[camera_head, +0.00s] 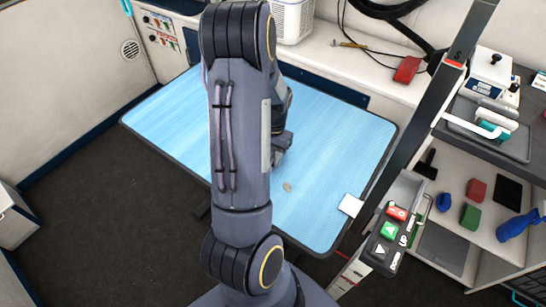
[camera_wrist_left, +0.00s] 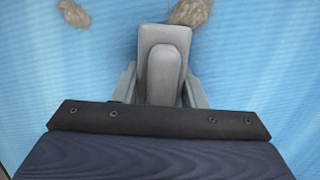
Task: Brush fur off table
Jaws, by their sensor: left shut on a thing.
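The light blue grooming table (camera_head: 330,140) has a dark rim. My left gripper (camera_wrist_left: 162,92) is shut on a grey tool (camera_wrist_left: 163,52), likely the brush, over the blue top. Its bristles are not visible. A brown fur clump (camera_wrist_left: 190,12) lies just beyond the tool's tip, partly hidden by it. Another fur clump (camera_wrist_left: 73,13) lies to the left. In the head view, one small fur clump (camera_head: 287,187) shows on the table right of my arm. My arm hides the middle of the table and most of the gripper there. My right gripper is not in view.
A white flat piece (camera_head: 350,205) sits at the table's right edge. A post with a button box (camera_head: 390,240) stands close at the right. Shelves there hold several coloured items and a tray (camera_head: 490,130). A counter (camera_head: 340,55) runs behind the table. Dark floor is clear at left.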

